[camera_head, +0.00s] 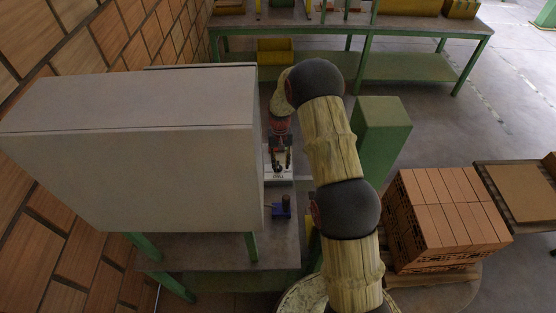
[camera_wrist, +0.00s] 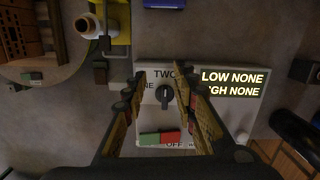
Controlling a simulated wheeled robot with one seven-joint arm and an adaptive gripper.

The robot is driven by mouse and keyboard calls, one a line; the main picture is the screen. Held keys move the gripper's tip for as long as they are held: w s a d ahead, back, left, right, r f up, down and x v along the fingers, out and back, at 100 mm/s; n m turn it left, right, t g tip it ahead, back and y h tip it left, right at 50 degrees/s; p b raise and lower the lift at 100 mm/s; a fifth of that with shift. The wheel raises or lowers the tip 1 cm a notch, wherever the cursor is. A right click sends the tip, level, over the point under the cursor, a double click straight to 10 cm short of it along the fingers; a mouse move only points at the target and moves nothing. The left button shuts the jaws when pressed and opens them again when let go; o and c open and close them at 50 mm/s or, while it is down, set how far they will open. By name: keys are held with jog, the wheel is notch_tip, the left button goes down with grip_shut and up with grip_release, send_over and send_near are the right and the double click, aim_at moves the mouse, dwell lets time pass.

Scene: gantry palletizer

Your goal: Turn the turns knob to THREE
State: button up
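The turns knob (camera_wrist: 165,97) is a black dial on a white panel (camera_wrist: 148,70) in the wrist view. It appears upright, toward the label "TWO" above it; a partly hidden label ending in "NE" is at its left. The label "THREE" is not visible, and the right finger covers that side. My gripper (camera_wrist: 166,84) is open, with one finger on each side of the knob and gaps between. I cannot tell the height of the fingertips over the panel. In the head view my gripper (camera_head: 280,143) is small, above the panel (camera_head: 279,175) beside the large grey cabinet.
A green and red switch (camera_wrist: 160,137) sits below the knob, with "OFF" lettering under it. A lit display (camera_wrist: 231,83) reads "LOW NONE" and "GH NONE". The grey cabinet (camera_head: 150,150) stands close left of my arm. A brick stack (camera_head: 445,215) is at the right.

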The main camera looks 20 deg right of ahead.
jog(key=t, duration=0.1)
send_over(278, 164)
jog(key=shift+s+f+m, duration=0.15)
jog(key=shift+f+m, duration=0.15)
jog(key=shift+f, duration=0.3)
notch_tip(278, 164, down, 7)
jog(key=c, duration=0.3)
jog(key=c, duration=0.4)
grip_shut()
